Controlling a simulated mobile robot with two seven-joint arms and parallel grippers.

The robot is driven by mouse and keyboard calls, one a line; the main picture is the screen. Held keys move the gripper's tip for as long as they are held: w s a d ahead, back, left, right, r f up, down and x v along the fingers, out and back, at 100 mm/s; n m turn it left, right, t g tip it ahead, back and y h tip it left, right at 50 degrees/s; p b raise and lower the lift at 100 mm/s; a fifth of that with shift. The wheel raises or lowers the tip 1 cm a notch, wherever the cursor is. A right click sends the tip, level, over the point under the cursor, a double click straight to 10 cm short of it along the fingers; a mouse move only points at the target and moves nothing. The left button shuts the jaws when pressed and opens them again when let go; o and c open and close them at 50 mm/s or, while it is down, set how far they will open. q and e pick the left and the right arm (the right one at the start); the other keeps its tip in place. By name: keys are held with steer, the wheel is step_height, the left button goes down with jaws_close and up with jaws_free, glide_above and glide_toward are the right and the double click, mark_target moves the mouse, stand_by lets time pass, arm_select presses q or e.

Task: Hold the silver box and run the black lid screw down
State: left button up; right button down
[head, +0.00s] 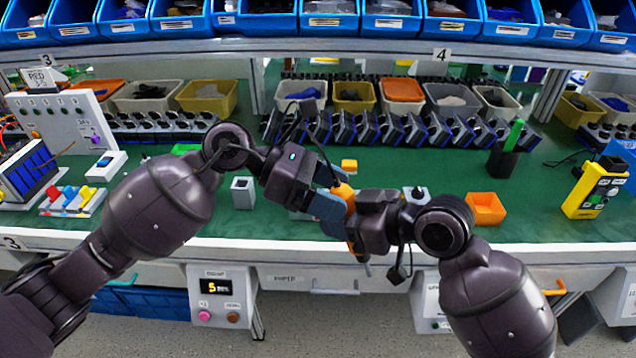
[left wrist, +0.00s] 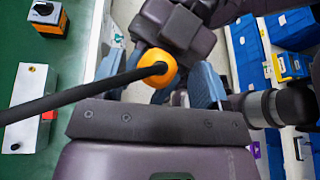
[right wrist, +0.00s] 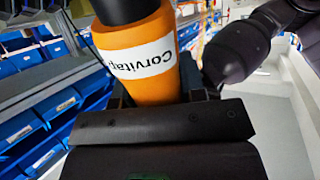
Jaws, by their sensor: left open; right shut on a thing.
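My right gripper (head: 354,222) is shut on an orange driver (right wrist: 145,60) with a white label and black end. The driver also shows in the head view (head: 345,192), and its dark shaft crosses the left wrist view. My left gripper (head: 328,208) is open beside the driver, its blue fingers (left wrist: 155,88) on either side of the driver's orange end, contact unclear. A small silver box (head: 242,192) stands on the green bench to the left, apart from both grippers. Another small grey box with a dark knob (head: 417,194) stands right of the grippers. I cannot make out a lid screw.
A pale box with a red part (left wrist: 30,110) lies near the bench edge. Rows of dark switch units line the back. Green bench space lies left of the grippers.

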arm_select(q)
steer(key=c, duration=1.1)
steer(key=shift+c, duration=0.9)
arm_select(e)
steer(key=c, duration=0.6)
jaws_free()
steer(key=shift+d, duration=0.1)
